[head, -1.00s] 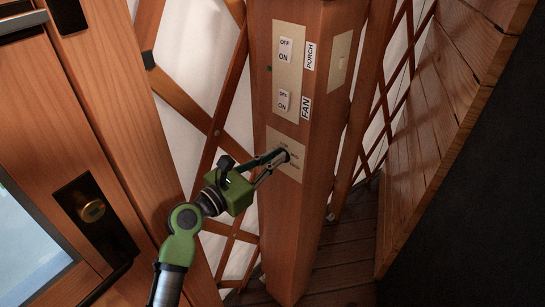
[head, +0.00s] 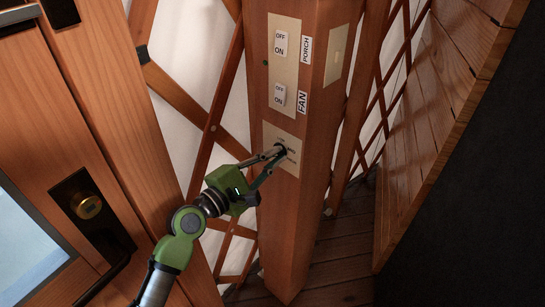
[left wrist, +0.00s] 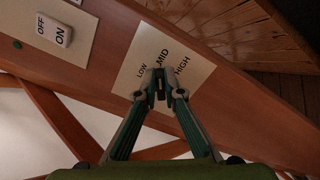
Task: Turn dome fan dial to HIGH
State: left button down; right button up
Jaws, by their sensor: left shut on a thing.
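The dial plate (head: 289,169) is a cream panel low on the wooden post. In the left wrist view the plate (left wrist: 137,53) reads LOW, MID and HIGH in an arc. My left gripper (head: 279,152) reaches in from the left with its fingertips at the plate. In the left wrist view the gripper (left wrist: 160,86) is closed around the small dark dial (left wrist: 160,84). The fingers hide most of the dial, and I cannot tell which mark it points to. My right gripper is not in view.
Above the plate are the FAN switch (head: 279,95) and the PORCH switch (head: 281,44). The post (head: 292,220) stands before lattice. A wooden door (head: 120,130) with a brass lock (head: 90,207) is at left. A slatted wood panel (head: 430,130) is at right.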

pick_arm(q)
jog(key=shift+f+m+b, duration=0.3)
jog(key=shift+m+b, duration=0.25)
jog(key=shift+m, duration=1.55)
jog(key=shift+f+m+b, duration=0.35)
jog(key=shift+m+b, duration=0.2)
jog(key=shift+m, duration=1.55)
jog(key=shift+f+m+b, duration=0.3)
jog(key=shift+m+b, duration=0.25)
jog(key=shift+m, duration=1.55)
jog(key=c, duration=2.2)
grip_release()
jog(key=shift+o, duration=0.2)
